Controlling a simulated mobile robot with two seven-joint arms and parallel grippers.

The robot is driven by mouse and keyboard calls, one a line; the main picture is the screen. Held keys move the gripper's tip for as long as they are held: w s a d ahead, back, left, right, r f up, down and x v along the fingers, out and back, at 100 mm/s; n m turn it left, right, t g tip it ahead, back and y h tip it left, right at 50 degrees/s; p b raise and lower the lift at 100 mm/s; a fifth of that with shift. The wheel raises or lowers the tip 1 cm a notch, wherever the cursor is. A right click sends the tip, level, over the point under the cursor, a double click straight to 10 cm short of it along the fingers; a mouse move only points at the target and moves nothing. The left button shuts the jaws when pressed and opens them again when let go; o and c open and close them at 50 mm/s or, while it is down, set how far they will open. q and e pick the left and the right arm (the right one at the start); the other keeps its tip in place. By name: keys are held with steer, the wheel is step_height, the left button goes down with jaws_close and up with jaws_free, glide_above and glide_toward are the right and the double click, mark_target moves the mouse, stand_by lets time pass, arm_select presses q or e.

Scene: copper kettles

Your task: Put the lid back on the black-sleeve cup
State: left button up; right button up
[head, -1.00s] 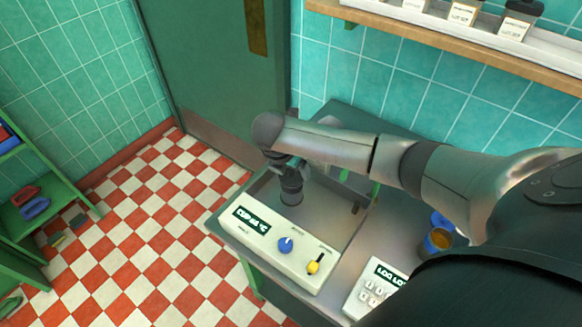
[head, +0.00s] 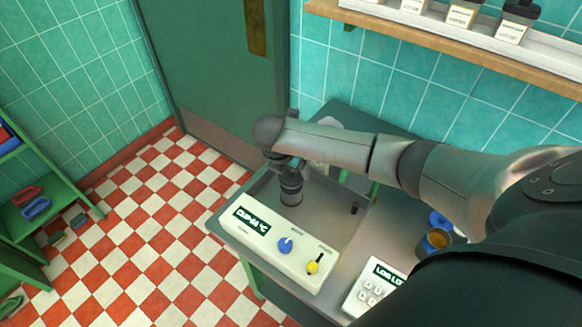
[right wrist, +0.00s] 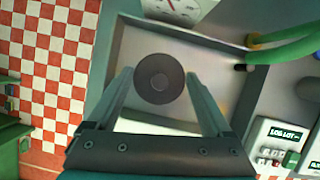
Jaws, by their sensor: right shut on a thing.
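My right gripper (head: 287,172) points down over the shallow metal basin (head: 335,222). In the right wrist view its two fingers stand on either side of a dark round lid (right wrist: 158,78) with a raised middle, and the gripper is shut on it. A black cylinder (head: 291,192), which looks like the black-sleeve cup, stands upright in the basin just below the gripper in the head view. The lid covers its mouth from above in the wrist view, so I cannot tell whether lid and cup touch. My left gripper is not in view.
A cream control panel (head: 275,240) with a blue knob and yellow switch fronts the basin. A keypad box (head: 373,287) and a blue cup with amber contents (head: 437,239) are to the right. A round white dial (right wrist: 180,8) and green tubing (right wrist: 290,45) border the basin.

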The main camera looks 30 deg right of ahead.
steer(key=shift+f+p, duration=0.15)
steer(key=shift+p, duration=0.95)
stand_by(1.3)
stand_by(0.4)
steer(key=o, duration=1.1)
step_height(320, 180, up, 5)
steer(key=p, duration=0.5)
steer(key=shift+f, duration=0.2)
steer(key=shift+r+p, duration=0.2)
steer(key=shift+p, duration=0.15)
steer(key=shift+r, duration=1)
